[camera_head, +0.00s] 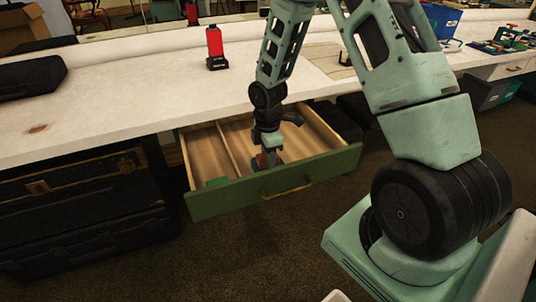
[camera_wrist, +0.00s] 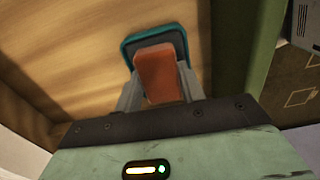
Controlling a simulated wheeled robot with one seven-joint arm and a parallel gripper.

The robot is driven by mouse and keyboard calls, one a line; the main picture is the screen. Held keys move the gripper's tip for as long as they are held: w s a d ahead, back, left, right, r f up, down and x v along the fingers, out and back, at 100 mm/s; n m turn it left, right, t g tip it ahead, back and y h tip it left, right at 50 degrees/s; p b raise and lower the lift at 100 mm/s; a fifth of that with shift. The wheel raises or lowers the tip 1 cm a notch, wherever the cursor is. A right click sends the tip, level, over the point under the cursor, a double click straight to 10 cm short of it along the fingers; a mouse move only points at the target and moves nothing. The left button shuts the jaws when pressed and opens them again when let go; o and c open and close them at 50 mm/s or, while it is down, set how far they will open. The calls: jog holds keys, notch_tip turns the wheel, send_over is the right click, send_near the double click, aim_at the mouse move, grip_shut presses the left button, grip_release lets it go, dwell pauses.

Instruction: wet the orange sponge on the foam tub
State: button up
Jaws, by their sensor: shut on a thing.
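My gripper (camera_head: 268,157) is down inside an open green-fronted drawer (camera_head: 315,175). In the wrist view its two grey fingers are shut on the orange sponge (camera_wrist: 160,78), a small block between them. Just beyond the sponge is a teal-rimmed, dark-centred thing (camera_wrist: 153,36), which looks like the foam tub. The sponge overlaps it in the picture; I cannot tell whether they touch. In the head view my wrist and fingers hide most of both.
The white counter (camera_head: 120,105) lies above, bearing a red-and-black bottle-like thing (camera_head: 215,47) and a black case (camera_head: 30,77). Dark chests (camera_head: 80,235) stand left.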

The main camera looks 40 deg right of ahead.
dwell(0.5)
notch_tip(320, 180, up, 7)
jog(key=p, duration=0.7)
jog(key=shift+s+f, duration=0.1)
dwell(0.7)
